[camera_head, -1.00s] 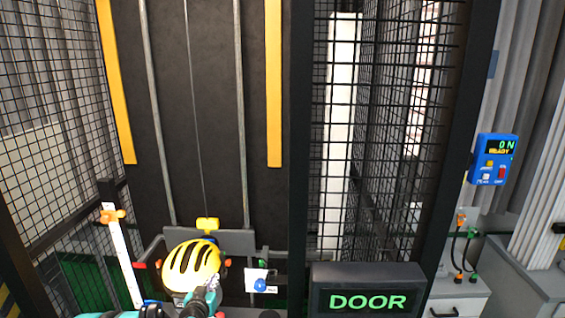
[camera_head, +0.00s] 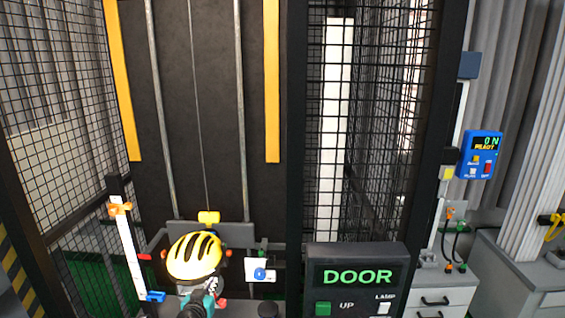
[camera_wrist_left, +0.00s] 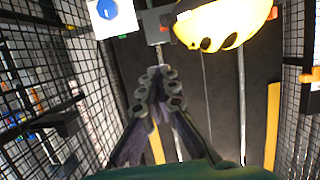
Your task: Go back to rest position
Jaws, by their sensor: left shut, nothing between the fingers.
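My left gripper (camera_head: 214,288) is at the bottom of the head view, just in front of the lower right edge of a yellow helmet (camera_head: 194,256). In the left wrist view its fingers (camera_wrist_left: 158,82) are together with nothing between them. The helmet (camera_wrist_left: 222,22) shows at the top of that view, apart from the fingertips. My right gripper is not in view.
A drop tower with mesh walls and yellow strips (camera_head: 272,80) stands ahead. A DOOR panel (camera_head: 400,255) with UP and LAMP buttons is to the right of the gripper. A white ruler post (camera_head: 130,250) stands left. A blue control box (camera_head: 480,155) reads ON, READY.

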